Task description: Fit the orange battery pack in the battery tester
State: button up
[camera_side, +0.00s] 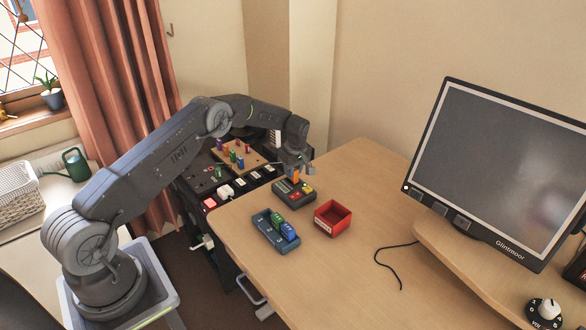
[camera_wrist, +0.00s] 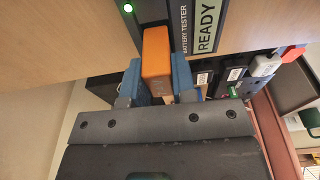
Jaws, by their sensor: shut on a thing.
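The orange battery pack (camera_wrist: 157,55) stands between the two blue-padded fingers of my gripper (camera_wrist: 157,78), which is shut on it. In the side view the pack (camera_side: 295,175) is upright at the back of the dark battery tester (camera_side: 290,198), under my gripper (camera_side: 297,169). The tester also shows in the wrist view (camera_wrist: 184,22), with a READY display and a lit green lamp. The far end of the pack overlaps the tester's dark body. I cannot tell how deep the pack sits, as its lower end is hidden.
A blue-grey tray (camera_side: 265,232) holding a green pack (camera_side: 277,221) and a blue pack (camera_side: 288,231) stands in front of the tester. An open red box (camera_side: 333,217) is to its right. A monitor (camera_side: 490,170) stands farther right.

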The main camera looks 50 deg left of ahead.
jog(key=shift+f, duration=1.1)
jog(key=o, duration=0.9)
jog(key=shift+o, duration=0.4)
jog(key=shift+o, duration=0.9)
jog(key=shift+r, duration=3.5)
jog(key=shift+r, duration=0.1)
